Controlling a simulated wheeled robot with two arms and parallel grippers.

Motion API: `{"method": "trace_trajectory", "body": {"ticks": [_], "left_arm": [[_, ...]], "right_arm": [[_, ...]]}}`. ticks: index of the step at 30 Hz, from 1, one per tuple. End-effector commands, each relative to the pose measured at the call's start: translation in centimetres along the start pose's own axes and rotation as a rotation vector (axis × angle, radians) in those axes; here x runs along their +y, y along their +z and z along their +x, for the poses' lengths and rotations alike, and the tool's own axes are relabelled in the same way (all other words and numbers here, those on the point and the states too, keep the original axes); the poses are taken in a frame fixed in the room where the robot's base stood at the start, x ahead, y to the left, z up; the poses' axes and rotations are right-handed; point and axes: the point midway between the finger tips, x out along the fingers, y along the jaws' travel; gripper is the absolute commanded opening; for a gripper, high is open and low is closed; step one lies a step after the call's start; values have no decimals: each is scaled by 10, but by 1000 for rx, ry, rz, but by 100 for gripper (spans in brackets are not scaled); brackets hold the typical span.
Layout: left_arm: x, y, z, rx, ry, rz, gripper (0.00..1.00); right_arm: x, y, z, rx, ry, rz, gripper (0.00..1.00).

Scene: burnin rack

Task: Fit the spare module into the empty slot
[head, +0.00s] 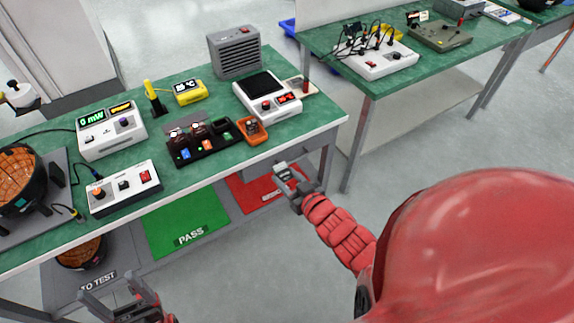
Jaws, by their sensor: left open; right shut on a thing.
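The black rack (205,151) sits near the front edge of the green bench, with coloured blue, red and green marks along its front. Small modules show in its left part; its right bay looks dark and empty, though details are tiny. My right gripper (284,176) is shut on a small grey piece, which seems to be the spare module (281,168). It is held just off the bench's front edge, right of and below the rack, apart from it. My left gripper (117,299) is open and empty at the lower left, in front of the bench.
Green PASS (187,222) and red (262,193) mats lie below the bench.

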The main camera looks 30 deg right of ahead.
Motion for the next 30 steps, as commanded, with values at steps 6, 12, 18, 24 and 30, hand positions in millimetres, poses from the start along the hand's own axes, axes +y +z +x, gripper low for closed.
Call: {"method": "trace_trajectory", "body": {"ticks": [6,12,18,24,30], "left_arm": [[0,0,0,0,0,0,79],[0,0,0,0,0,0,79],[0,0,0,0,0,0,79],[0,0,0,0,0,0,79],[0,0,0,0,0,0,79]], "right_arm": [[-10,-2,2,11,-2,1,0],[-19,0,3,9,0,2,0],[-27,4,3,1,3,6,0],[-64,10,8,-1,-2,7,0],[-110,19,14,-4,4,11,0]]}}
